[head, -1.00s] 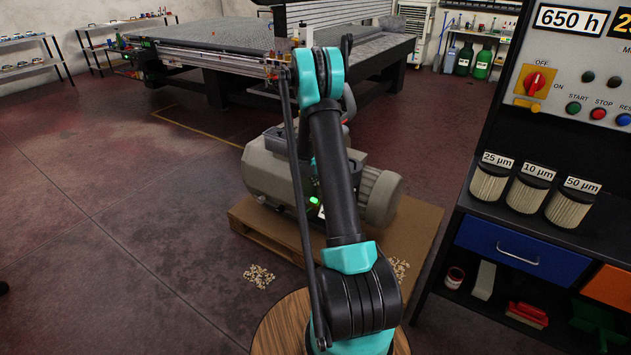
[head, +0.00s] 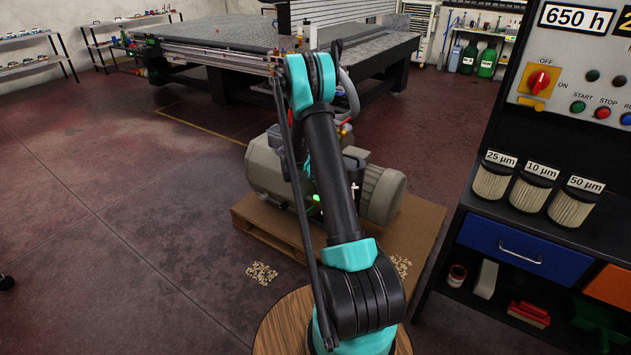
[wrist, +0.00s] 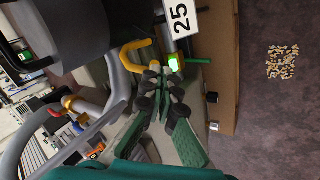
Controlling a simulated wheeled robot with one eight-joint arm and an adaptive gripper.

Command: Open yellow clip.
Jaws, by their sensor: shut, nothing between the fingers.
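The yellow clip (wrist: 134,47) shows in the wrist view as a bent yellow bar beside a dark, rounded housing (wrist: 75,40). My gripper (wrist: 164,72) has dark green fingers with black jointed pads, and its tips are close together and empty. The tips are right by the lower right end of the yellow clip; I cannot tell whether they touch it. In the head view my own arm hides the gripper and the clip.
A green lit indicator (wrist: 174,63) and a "25" label (wrist: 180,18) are close to the fingertips. A grey hose (wrist: 117,85) runs at their left. A grey pump (head: 268,165) stands on a pallet (head: 420,220). A dark cabinet (head: 455,235) stands at right.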

